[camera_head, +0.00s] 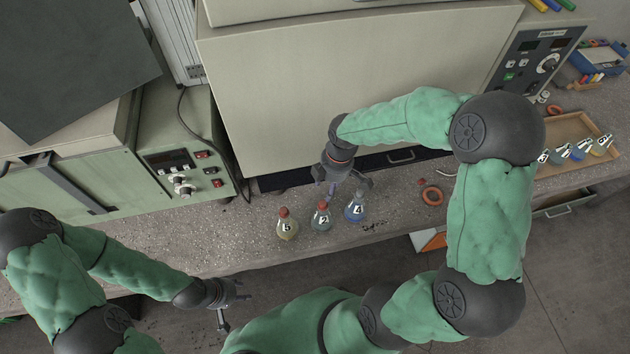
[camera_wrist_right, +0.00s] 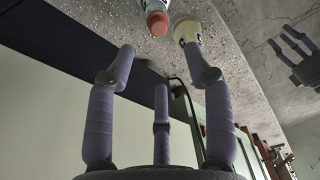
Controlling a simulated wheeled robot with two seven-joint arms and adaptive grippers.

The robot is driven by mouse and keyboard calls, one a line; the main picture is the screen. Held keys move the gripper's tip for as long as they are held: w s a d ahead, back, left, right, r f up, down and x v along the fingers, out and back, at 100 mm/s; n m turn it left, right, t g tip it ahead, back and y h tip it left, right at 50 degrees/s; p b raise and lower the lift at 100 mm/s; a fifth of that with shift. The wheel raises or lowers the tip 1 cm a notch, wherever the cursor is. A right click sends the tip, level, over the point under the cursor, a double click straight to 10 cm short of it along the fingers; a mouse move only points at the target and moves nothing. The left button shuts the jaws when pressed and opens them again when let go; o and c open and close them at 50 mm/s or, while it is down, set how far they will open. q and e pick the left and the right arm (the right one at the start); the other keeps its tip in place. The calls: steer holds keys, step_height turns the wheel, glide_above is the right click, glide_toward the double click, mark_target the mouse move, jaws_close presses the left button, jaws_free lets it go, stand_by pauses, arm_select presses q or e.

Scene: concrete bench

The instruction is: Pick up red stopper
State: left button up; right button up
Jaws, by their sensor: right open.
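Three numbered flasks stand in a row on the bench: flask 5 (camera_head: 287,229), flask 2 (camera_head: 321,221) and flask 4 (camera_head: 355,210). Red stoppers show on flask 5 (camera_head: 283,212) and flask 2 (camera_head: 322,205). Flask 4's top is too small to read. A small red piece (camera_head: 421,182) lies to the right. My right gripper (camera_head: 342,185) is open and empty, just behind and above flasks 2 and 4. In the right wrist view, a red stopper (camera_wrist_right: 158,23) and a pale flask neck (camera_wrist_right: 187,31) show beyond its spread fingers (camera_wrist_right: 162,65). My left gripper (camera_head: 231,306) is open, in front of the bench.
An orange ring (camera_head: 432,195) lies right of the flasks. A wooden tray (camera_head: 563,129) with several flasks stands at the right. A large pale cabinet (camera_head: 340,70) rises close behind the flasks. The bench left of flask 5 is clear.

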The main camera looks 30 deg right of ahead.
mark_target(323, 203)
steer(key=f+b, duration=0.1)
steer(key=f, duration=0.2)
steer(key=f+b, duration=0.1)
steer(key=f, duration=0.2)
steer(key=a+f+b, duration=0.1)
steer(key=f, duration=0.3)
steer(key=shift+w, duration=0.3)
steer(key=c, duration=0.8)
